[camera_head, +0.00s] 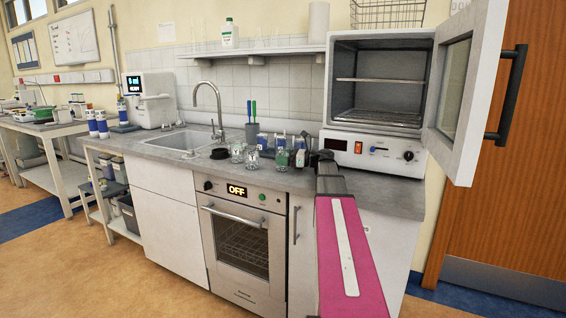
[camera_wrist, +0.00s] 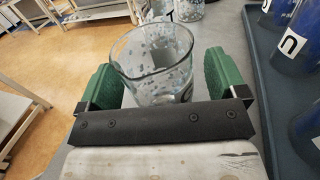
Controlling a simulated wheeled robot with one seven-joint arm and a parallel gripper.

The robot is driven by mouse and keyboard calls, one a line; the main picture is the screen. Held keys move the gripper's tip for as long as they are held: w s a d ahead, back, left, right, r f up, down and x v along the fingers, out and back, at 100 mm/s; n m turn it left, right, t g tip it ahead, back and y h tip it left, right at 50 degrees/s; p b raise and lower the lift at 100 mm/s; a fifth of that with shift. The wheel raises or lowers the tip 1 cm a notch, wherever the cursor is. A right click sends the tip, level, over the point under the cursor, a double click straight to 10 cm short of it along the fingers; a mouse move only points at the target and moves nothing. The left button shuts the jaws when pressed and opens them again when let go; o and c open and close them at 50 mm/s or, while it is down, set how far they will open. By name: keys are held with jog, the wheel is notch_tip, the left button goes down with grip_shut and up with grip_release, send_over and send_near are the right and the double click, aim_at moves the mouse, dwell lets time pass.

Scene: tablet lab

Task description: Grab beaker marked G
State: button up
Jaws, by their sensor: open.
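A clear glass beaker (camera_wrist: 150,72) stands between the two green fingers of my gripper (camera_wrist: 158,82) in the wrist view. The fingers are apart, one on each side of it; I cannot tell whether either touches the glass. A dark mark shows low on its right side, but its letter cannot be read. In the head view several glass beakers (camera_head: 252,160) with small labels stand on the grey counter near its front edge, left of my gripper. The labels are too small to read there.
Beside the gripper, a dark tray (camera_wrist: 258,80) holds blue labelled bottles (camera_wrist: 296,40). More glassware (camera_wrist: 188,8) stands just beyond the beaker. A sink (camera_head: 185,141) lies left on the counter. An oven with its door (camera_head: 468,95) open stands at the right.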

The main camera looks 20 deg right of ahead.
jog(key=c, duration=1)
jog(key=shift+c, duration=0.2)
jog(key=shift+r, duration=0.1)
